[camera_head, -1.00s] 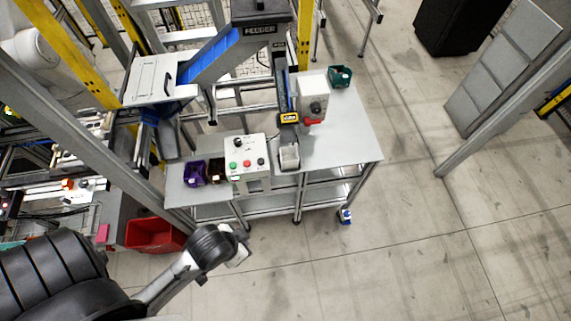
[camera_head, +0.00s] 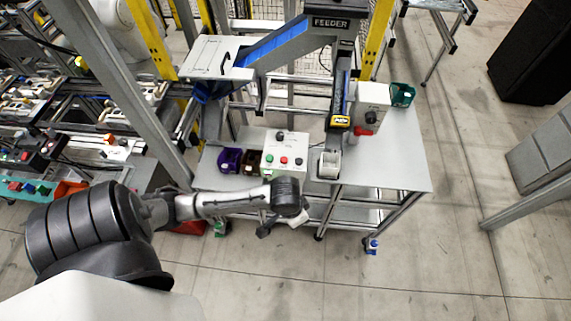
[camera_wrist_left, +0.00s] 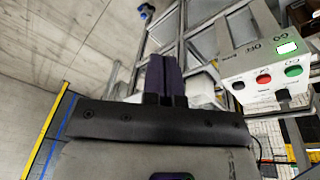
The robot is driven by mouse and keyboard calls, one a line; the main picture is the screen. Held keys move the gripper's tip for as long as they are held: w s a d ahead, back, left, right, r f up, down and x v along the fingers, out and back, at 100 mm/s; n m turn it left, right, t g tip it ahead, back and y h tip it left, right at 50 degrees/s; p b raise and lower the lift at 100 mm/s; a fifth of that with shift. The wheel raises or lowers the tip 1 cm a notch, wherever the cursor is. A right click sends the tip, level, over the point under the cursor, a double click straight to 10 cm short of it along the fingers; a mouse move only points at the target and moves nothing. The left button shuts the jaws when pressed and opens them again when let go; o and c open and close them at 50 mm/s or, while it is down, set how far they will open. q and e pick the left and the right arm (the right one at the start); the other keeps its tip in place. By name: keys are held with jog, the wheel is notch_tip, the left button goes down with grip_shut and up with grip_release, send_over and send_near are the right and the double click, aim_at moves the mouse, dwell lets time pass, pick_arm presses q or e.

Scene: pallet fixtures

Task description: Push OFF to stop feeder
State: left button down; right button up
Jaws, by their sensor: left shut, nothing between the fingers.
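The white control box (camera_head: 284,147) stands on the front of the grey table, with a green button (camera_head: 270,157), a red button (camera_head: 284,160) and a black button in a row. In the left wrist view the box is at the right edge, upside down; its red button (camera_wrist_left: 264,78) lies by the OFF lettering, beside a lit green-white label (camera_wrist_left: 288,47). My left gripper (camera_wrist_left: 165,62) is shut and empty, with dark fingers apart from the box. In the head view it is in front of the table edge, below the box, partly hidden by my wrist. My right gripper is not in view.
The feeder (camera_head: 331,22) with its blue chute rises behind the box. A purple bin (camera_head: 230,160) and a brown bin (camera_head: 254,162) stand left of the box, a white bin (camera_head: 329,165) right. A green bin (camera_head: 402,94) is at the back right. Floor in front is clear.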

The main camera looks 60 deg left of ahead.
pick_arm(q)
jog(key=w+a+f+n+b, duration=0.1)
jog(key=w+a+f+b, duration=0.15)
jog(key=w+a, duration=0.2)
notch_tip(320, 180, up, 7)
jog(key=n+g+y+b, duration=0.1)
jog(key=n+g+b, duration=0.1)
jog(key=n+b, duration=0.7)
send_over(285, 159)
jog(key=p, duration=0.1)
jog(key=shift+w+d+n, duration=0.15)
jog(key=shift+w+n, duration=0.15)
jog(key=shift+n, duration=0.2)
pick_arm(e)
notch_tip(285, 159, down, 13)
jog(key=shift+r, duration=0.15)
pick_arm(q)
jog(key=shift+f, duration=0.1)
jog(key=f, duration=1.4)
jog(key=shift+s, duration=0.3)
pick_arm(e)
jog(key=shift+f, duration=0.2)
